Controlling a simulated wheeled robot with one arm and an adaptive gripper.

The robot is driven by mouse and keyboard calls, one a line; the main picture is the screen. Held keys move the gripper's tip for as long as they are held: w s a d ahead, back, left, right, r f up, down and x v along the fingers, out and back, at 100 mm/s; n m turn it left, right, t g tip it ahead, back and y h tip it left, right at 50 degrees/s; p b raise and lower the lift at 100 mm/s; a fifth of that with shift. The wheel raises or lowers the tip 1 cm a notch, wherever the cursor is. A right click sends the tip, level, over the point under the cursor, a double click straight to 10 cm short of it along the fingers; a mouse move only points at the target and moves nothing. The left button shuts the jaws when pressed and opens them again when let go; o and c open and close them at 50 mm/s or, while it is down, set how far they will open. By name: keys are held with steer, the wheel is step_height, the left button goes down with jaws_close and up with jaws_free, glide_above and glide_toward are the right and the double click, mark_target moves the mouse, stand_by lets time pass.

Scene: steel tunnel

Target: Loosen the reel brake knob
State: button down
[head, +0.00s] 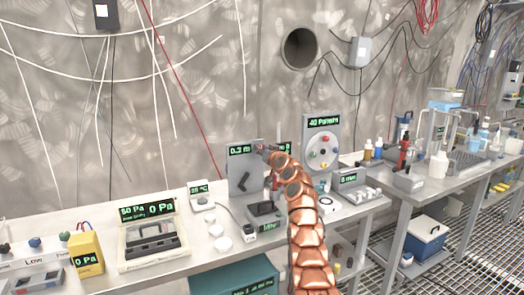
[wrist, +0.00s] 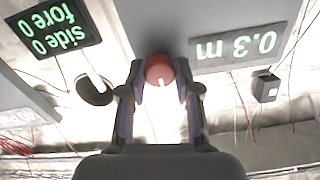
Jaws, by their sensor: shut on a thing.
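The red brake knob (wrist: 160,68) has a white mark on its face and sits on a grey upright panel (head: 236,183). The panel's green display (wrist: 238,47) reads 0.3 m and appears upside down in the wrist view. My gripper (wrist: 160,78) has one finger on each side of the knob and is shut on it. In the head view, my copper-coloured arm reaches up to the panel, and my gripper (head: 265,149) is small there and partly hides the knob.
A dark display reading side 0, fore 0 (wrist: 50,30) stands beside the knob. A round-dial panel (head: 322,130) stands to the right. White pucks (head: 222,244), a cream case (head: 130,262) and a yellow meter (head: 86,255) are on the bench at left.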

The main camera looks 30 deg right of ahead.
steer(key=c, duration=0.8)
jaws_free()
steer(key=shift+m, duration=0.3)
